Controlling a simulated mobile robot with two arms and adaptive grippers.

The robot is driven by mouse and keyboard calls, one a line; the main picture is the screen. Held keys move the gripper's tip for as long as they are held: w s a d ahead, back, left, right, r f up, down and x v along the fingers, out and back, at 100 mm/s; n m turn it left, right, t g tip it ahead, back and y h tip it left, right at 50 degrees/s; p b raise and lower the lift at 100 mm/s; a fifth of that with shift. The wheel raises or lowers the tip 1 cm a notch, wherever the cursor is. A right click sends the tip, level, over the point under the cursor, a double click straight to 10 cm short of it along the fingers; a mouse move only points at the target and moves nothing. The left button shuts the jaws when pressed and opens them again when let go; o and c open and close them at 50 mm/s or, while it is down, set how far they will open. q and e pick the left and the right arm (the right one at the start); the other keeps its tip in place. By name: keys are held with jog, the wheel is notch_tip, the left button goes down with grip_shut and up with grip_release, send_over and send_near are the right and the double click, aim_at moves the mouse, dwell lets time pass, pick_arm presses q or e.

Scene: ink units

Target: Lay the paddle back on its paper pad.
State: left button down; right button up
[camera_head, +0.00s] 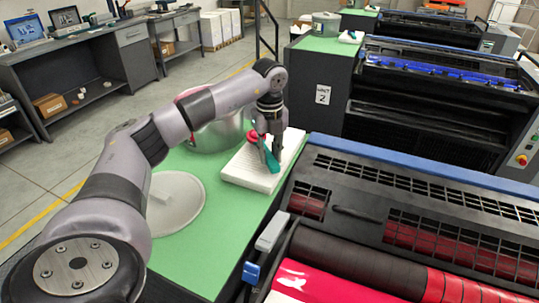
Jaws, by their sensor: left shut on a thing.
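My left gripper (270,146) is pointing down over the right part of the white paper pad (240,173), shut on the paddle (271,162). The paddle's teal part hangs steeply tilted over the pad, and a red part shows at the gripper's left. I cannot tell whether the paddle touches the pad. The pad lies on the green tabletop (235,235). My right gripper is not in view.
A metal ink tub (219,135) with red at its rim stands behind my left arm, left of the pad. A round grey lid (178,202) lies nearer on the green top. The black press (345,180) borders the top on the right.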

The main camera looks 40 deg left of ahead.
pick_arm(q)
jog(key=shift+a+f, duration=0.1)
jog(key=shift+f, duration=0.65)
jog(key=c, duration=1.8)
grip_release()
jog(key=shift+c, duration=0.2)
jog(key=o, duration=0.4)
